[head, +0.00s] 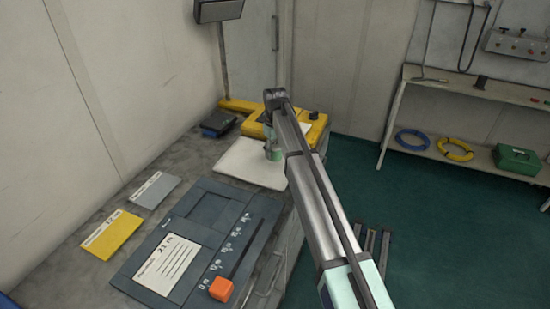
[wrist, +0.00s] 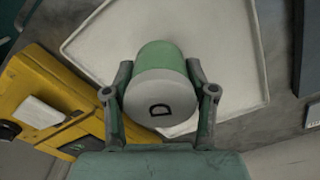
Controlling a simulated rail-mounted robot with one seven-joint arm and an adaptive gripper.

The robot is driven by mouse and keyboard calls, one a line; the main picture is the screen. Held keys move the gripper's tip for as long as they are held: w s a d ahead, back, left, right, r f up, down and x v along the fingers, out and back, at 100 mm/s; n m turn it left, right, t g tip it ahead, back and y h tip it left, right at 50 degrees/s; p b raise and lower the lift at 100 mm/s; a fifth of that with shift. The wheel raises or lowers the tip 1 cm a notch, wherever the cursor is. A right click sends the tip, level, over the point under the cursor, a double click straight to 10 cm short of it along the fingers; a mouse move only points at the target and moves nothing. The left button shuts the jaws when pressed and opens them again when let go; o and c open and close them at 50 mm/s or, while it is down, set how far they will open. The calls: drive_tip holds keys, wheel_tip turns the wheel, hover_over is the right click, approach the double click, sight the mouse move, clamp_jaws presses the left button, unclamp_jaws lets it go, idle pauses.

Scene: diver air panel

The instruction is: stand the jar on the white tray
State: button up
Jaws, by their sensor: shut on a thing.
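My gripper (wrist: 160,110) is shut on the jar, one finger on each side. The white tray (wrist: 240,85) lies beneath and beyond the jar in the wrist view. In the head view the white tray (head: 240,170) lies on the bench, and my gripper (head: 273,143) is over its right part, with a bit of the green jar (head: 273,155) showing. Whether the jar's base touches the tray cannot be told.
A yellow device (head: 310,130) stands right behind the tray, close to my gripper; it also shows in the wrist view (wrist: 40,100). A dark panel with an orange knob (head: 221,288) lies in front. Yellow (head: 112,234) and grey cards (head: 156,190) lie at left.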

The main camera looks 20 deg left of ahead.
sight(275, 144)
drive_tip(key=shift+f+p, duration=0.5)
drive_tip(key=shift+f, duration=1.5)
drive_tip(key=shift+f, duration=0.1)
drive_tip(key=o, duration=1.3)
wheel_tip(275, 144, up, 12)
drive_tip(key=b, duration=0.3)
